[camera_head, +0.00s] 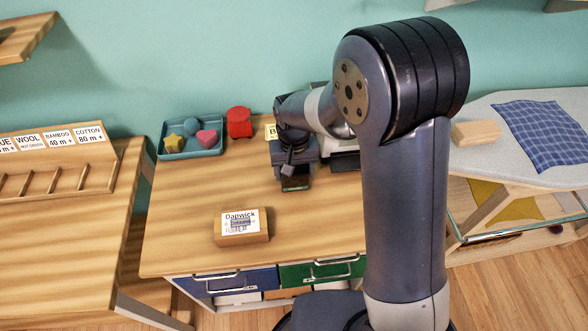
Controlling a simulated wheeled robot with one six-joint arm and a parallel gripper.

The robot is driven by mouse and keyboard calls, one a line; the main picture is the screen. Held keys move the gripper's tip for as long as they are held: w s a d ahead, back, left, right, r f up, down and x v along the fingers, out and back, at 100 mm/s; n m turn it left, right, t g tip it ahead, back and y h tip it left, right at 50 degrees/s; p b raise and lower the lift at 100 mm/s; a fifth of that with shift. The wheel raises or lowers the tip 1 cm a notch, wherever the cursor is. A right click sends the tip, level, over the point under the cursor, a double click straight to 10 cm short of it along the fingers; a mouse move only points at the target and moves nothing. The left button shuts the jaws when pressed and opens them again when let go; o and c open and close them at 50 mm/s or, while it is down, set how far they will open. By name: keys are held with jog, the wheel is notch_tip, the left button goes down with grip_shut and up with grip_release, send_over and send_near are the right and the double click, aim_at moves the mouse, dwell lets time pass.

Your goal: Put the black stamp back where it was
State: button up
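My gripper (292,170) is over the back middle of the wooden table, seen from behind and above. Its fingers are dark and small, and I cannot tell whether they are open or shut. A small dark piece with a greenish face (296,184) shows at their tip. I cannot tell whether it is the black stamp, another thing or part of the gripper. No black stamp shows clearly elsewhere. A brown box (243,240) with a white "Dapwick" label lies at the front middle of the table, apart from my gripper.
A teal tray (166,156) with small coloured shapes and a red container (239,122) stand at the back left. A partly hidden yellow card (271,132) and a black-and-white thing (346,160) are behind my arm. The front left tabletop is clear.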

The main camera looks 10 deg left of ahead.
jog(key=o, duration=0.4)
jog(key=shift+r, duration=0.15)
notch_tip(320, 180, up, 12)
jog(key=shift+r, duration=0.1)
dwell(0.3)
